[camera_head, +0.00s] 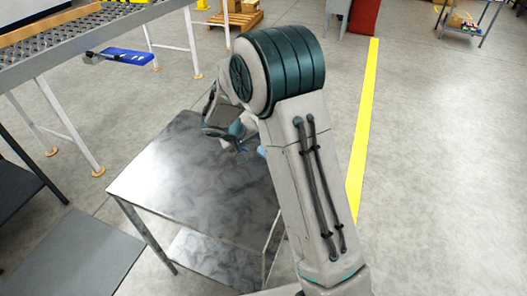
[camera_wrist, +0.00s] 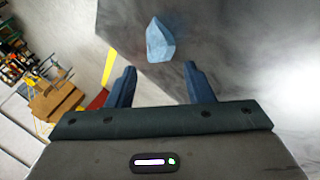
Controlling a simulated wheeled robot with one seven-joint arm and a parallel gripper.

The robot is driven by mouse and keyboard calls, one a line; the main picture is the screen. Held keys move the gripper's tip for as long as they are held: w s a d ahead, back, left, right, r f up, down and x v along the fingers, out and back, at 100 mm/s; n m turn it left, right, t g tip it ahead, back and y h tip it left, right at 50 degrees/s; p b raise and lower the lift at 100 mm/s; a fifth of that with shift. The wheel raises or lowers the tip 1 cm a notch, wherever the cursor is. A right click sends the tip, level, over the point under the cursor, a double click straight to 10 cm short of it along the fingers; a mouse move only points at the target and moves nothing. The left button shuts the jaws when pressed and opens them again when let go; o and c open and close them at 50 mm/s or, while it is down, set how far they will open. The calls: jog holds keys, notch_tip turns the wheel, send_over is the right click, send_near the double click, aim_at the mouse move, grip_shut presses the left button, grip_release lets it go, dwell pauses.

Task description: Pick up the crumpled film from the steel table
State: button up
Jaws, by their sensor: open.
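The steel table (camera_head: 195,185) stands in front of me, its top grey and mottled. The crumpled film (camera_wrist: 159,41) is a small pale blue faceted lump on the table top, and lies near the table's edge in the wrist view. In the head view only a small bluish bit (camera_head: 261,151) shows beside my arm; the rest is hidden. My gripper (camera_wrist: 158,82) is open and empty, with its two dark blue fingers apart. The film appears beyond the fingertips, roughly centred between them, and no contact shows. In the head view my arm partly hides the gripper.
A roller conveyor (camera_head: 70,45) with white legs stands at the upper left, with a blue item (camera_head: 127,55) at its side. A dark grey surface (camera_head: 75,255) is at the lower left. A yellow floor line (camera_head: 362,130) runs right of my arm.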

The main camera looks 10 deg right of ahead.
jog(key=shift+p+x, duration=0.3)
jog(key=shift+x, duration=2)
jog(key=shift+s, duration=0.1)
jog(key=c, duration=1)
